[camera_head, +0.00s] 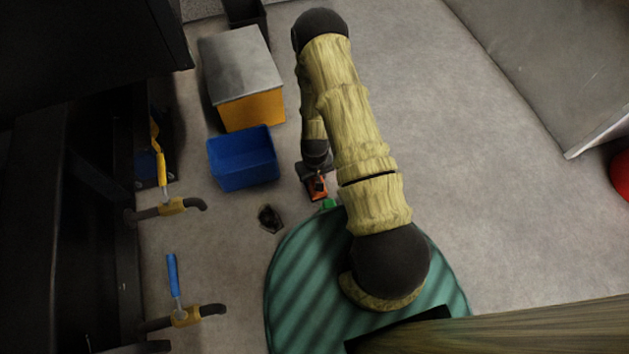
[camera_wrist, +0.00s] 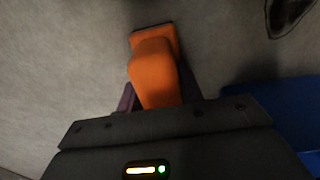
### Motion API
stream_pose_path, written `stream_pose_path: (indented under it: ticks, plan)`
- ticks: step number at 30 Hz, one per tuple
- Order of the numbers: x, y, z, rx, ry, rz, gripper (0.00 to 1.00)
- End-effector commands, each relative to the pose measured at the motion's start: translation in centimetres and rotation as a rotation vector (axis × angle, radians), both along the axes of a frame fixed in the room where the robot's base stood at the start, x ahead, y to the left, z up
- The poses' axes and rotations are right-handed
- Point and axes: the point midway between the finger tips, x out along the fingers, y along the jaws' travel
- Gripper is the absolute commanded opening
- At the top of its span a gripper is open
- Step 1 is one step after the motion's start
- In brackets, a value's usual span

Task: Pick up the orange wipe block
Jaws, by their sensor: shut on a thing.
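The orange wipe block (camera_wrist: 155,75) shows large in the wrist view, with a dark edge along its far end. My gripper (camera_wrist: 158,98) is shut on it, with a finger on each side of the block's near part. In the head view the block (camera_head: 317,188) is a small orange patch at the end of my arm, and my gripper (camera_head: 316,177) is just above it, partly hidden by the wrist. I cannot tell from these views how high the block is above the floor.
A blue bin (camera_head: 243,158) stands left of my gripper, before a grey-topped yellow cabinet (camera_head: 245,75). A small dark object (camera_head: 269,218) lies on the floor. Pipes with a yellow handle (camera_head: 161,168) and a blue handle (camera_head: 173,275) stick out at left.

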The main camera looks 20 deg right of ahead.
Motion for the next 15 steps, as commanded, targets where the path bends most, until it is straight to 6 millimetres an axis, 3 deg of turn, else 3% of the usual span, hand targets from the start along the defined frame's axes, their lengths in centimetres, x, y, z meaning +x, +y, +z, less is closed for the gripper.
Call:
stream_pose_path:
  ticks: [8,15]
  plan:
    - [0.0,0.0,0.8,0.000,-0.001,0.000,0.10]
    - [0.1,0.0,4.4,0.000,-0.001,0.001,0.10]
